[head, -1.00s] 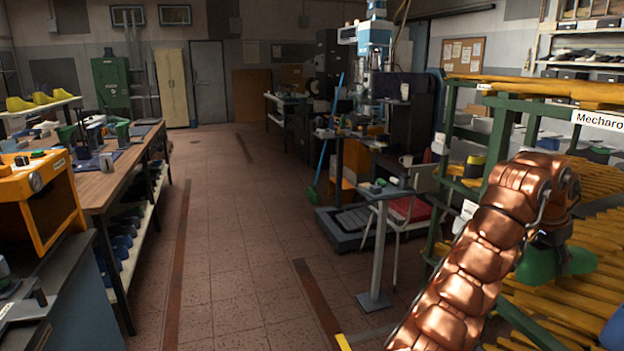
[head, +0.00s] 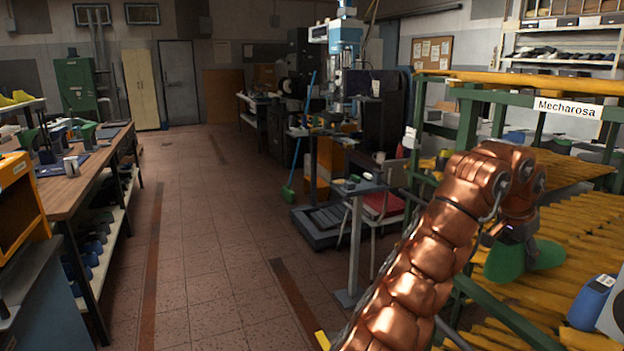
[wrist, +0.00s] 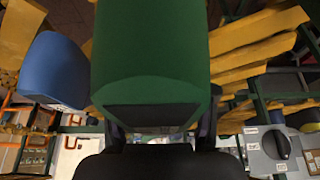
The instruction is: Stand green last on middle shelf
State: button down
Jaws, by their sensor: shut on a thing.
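The green last (head: 505,262) is in my gripper (head: 518,232), at the right of the head view, in front of the rack's yellow slats. In the wrist view the green last (wrist: 150,45) fills the upper middle, with a dark end towards me, and my gripper's dark fingers (wrist: 160,132) close on both sides of it. The rack (head: 525,97) has a green frame, several levels of yellow slats and a "Mecharosa" sign. Its slatted shelf (head: 590,235) lies behind and below the last. I cannot tell whether the last touches it.
A blue last (head: 590,300) stands on the slats to the right, beside a whitish object (head: 613,318) cut by the frame edge. A small grey stand (head: 357,190) and a red-seated chair (head: 383,205) are left of the rack. The floor aisle (head: 215,240) is clear.

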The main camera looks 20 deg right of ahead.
aim_at(518, 255)
jog(key=shift+s+a+r+b, duration=0.1)
jog(key=shift+s+a+b, duration=0.4)
jog(key=shift+a, duration=0.4)
jog(key=shift+s+a+b, duration=0.35)
jog(key=shift+s+a, duration=0.25)
jog(key=shift+a, duration=0.25)
jog(key=shift+d+r+p, duration=0.15)
jog(key=shift+d+p, duration=0.1)
jog(key=shift+p, duration=0.05)
jog(key=shift+w+d+p, duration=0.4)
jog(key=shift+w+d, duration=0.05)
jog(key=shift+d, duration=0.2)
jog(key=shift+w+d+f+p, duration=0.2)
jog(key=shift+w+d+p, duration=0.15)
jog(key=shift+w+d, duration=0.65)
jog(key=shift+w+d+f+p, duration=0.15)
jog(key=shift+w+d+p, duration=0.4)
jog(key=shift+d, duration=0.9)
jog(key=shift+w+d+f+p, duration=0.2)
jog(key=shift+w+d, duration=0.7)
jog(key=shift+d, duration=0.3)
jog(key=shift+w+d+f+p, duration=0.1)
jog(key=shift+w+d+p, duration=0.6)
jog(key=shift+d, duration=0.35)
jog(key=shift+w+d+f+p, duration=0.1)
jog(key=shift+w+d+p, duration=0.55)
jog(key=shift+d, duration=0.4)
jog(key=shift+w+f, duration=0.25)
jog(key=shift+f, duration=1.4)
jog(key=shift+d, duration=0.3)
